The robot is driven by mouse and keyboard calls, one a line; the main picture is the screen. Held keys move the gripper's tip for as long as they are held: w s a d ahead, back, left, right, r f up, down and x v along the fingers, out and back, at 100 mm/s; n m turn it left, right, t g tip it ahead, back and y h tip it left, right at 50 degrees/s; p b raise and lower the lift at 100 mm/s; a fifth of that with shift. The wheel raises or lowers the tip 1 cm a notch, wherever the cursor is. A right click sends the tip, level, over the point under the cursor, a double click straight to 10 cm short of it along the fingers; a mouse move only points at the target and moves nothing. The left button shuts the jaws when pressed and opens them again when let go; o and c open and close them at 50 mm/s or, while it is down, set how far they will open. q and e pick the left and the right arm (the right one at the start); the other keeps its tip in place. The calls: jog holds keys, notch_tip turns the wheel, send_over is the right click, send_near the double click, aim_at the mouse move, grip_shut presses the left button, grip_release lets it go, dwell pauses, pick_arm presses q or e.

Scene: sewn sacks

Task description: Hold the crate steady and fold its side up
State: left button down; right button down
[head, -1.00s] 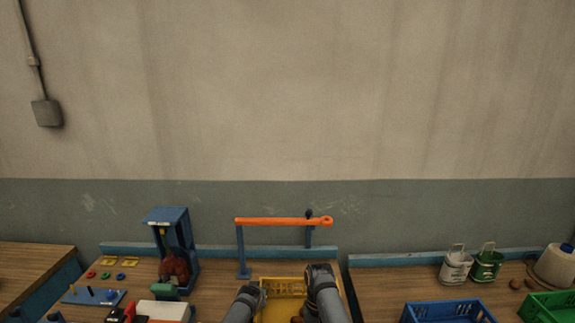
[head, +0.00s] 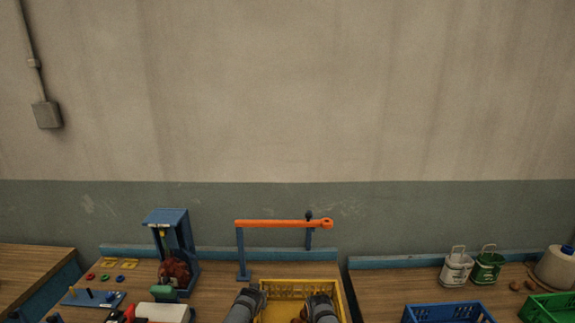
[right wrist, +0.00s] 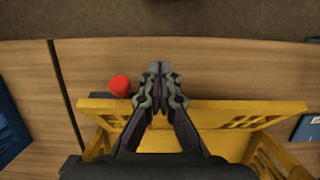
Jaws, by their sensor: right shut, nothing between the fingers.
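The yellow crate (head: 286,284) stands at the middle table's front, its lattice far wall and right rim showing. Its near part is cut off by the lower picture edge. In the right wrist view, a yellow crate wall (right wrist: 210,116) runs across below my fingertips, and other walls stand to its sides. My right gripper (head: 319,297) is over the right part of the crate; in the right wrist view (right wrist: 160,78) its fingers are together and empty, reaching past the wall's edge. My left gripper (head: 256,292) is at the crate's left side; its fingers are too small to read.
An orange bar (head: 280,224) on blue posts stands behind the crate. A blue frame (head: 170,218) and a pegboard (head: 92,298) are to the left. A blue crate (head: 446,312) and a green crate (head: 555,306) are on the right table. A red ball-like thing (right wrist: 120,86) lies beyond the wall.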

jog(key=shift+w+r, duration=0.45)
jog(key=shift+w, duration=0.25)
jog(key=shift+w+r, duration=0.4)
jog(key=shift+w, duration=0.3)
jog(key=shift+w+t, duration=0.25)
jog(key=shift+t, duration=0.25)
jog(key=shift+w+d+r+t, duration=0.1)
jog(key=shift+w+r+t, duration=0.2)
jog(key=shift+w+t, duration=0.4)
jog(key=shift+s, duration=0.15)
jog(key=shift+d, duration=0.1)
jog(key=shift+w+d+r, duration=0.15)
jog(key=shift+w+r, duration=0.2)
jog(key=shift+w, duration=0.2)
jog(key=shift+w+d+r, duration=0.1)
jog(key=shift+w+r, duration=0.25)
jog(key=shift+w, duration=0.15)
